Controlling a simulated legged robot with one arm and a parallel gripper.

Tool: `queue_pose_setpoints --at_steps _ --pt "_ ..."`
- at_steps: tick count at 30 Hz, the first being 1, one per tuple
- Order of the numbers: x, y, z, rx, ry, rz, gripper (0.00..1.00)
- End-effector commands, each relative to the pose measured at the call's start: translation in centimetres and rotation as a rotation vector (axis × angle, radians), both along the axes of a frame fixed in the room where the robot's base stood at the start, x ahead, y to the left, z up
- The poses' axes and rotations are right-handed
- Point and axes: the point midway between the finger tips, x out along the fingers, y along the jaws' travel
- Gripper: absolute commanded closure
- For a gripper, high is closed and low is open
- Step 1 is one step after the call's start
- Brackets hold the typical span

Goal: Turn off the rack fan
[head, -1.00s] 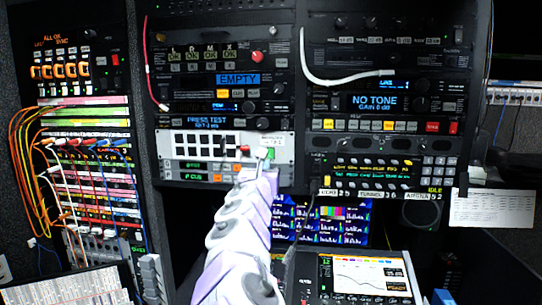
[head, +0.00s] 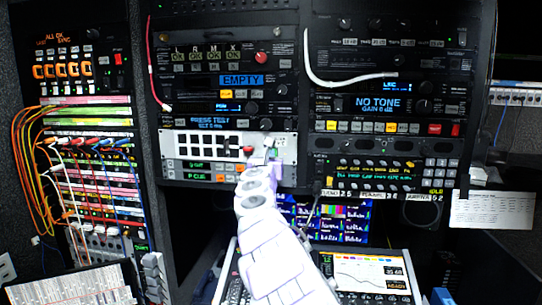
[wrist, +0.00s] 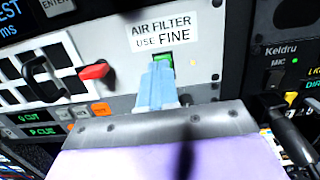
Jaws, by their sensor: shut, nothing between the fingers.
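A pale rack panel (head: 165,148) with a black slotted grille sits low in the middle rack. It carries a red control (head: 248,150) and, to its right, a lit green switch (wrist: 163,58). A label (wrist: 165,31) above the green switch reads "AIR FILTER USE FINE". My gripper (wrist: 159,68) is shut and empty. Its blue fingertips are right in front of the lower part of the green switch and hide some of it; I cannot tell if they touch. The red control (wrist: 94,71) is left of the fingers in the wrist view.
Orange and white buttons (wrist: 102,109) lie just below the panel. A microphone unit with a plugged black cable (wrist: 287,118) is close on the right. A white cable (head: 340,82) hangs over the right rack. A console screen (head: 373,272) stands below, right of my arm.

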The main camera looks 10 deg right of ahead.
Motion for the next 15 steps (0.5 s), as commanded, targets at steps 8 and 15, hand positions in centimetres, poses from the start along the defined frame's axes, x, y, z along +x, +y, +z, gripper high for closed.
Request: queue_pose_setpoints --at_steps 8,15 --pt "0.77 -0.52 -0.03 0.001 0.002 -0.001 1.00" --pt "0.75 -0.51 -0.02 0.000 0.001 -0.002 1.00"
